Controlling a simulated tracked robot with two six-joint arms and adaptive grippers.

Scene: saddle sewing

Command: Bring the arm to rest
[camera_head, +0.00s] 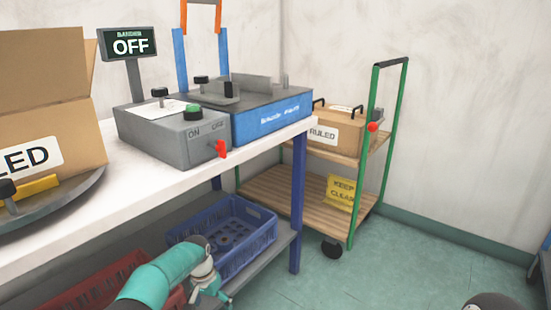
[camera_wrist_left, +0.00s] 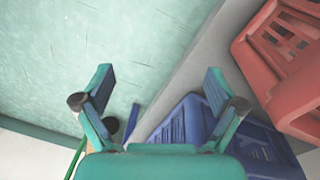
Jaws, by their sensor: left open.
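My left arm comes in at the bottom of the head view, with its teal forearm in front of the table's lower shelf. My left gripper (camera_head: 210,285) is low, in front of the blue crate (camera_head: 255,240). In the left wrist view my left gripper (camera_wrist_left: 160,85) has its two teal fingers spread wide apart, with nothing between them. Past the fingers are the green floor (camera_wrist_left: 60,50), the grey shelf edge and the blue crate (camera_wrist_left: 185,120). My right gripper is not in view.
A red crate (camera_head: 85,295) also stands on the lower shelf; it shows in the left wrist view (camera_wrist_left: 285,50). The white table (camera_head: 150,185) holds a grey switch box (camera_head: 160,135) and a cardboard box (camera_head: 50,120). A green-framed cart (camera_head: 300,195) stands behind.

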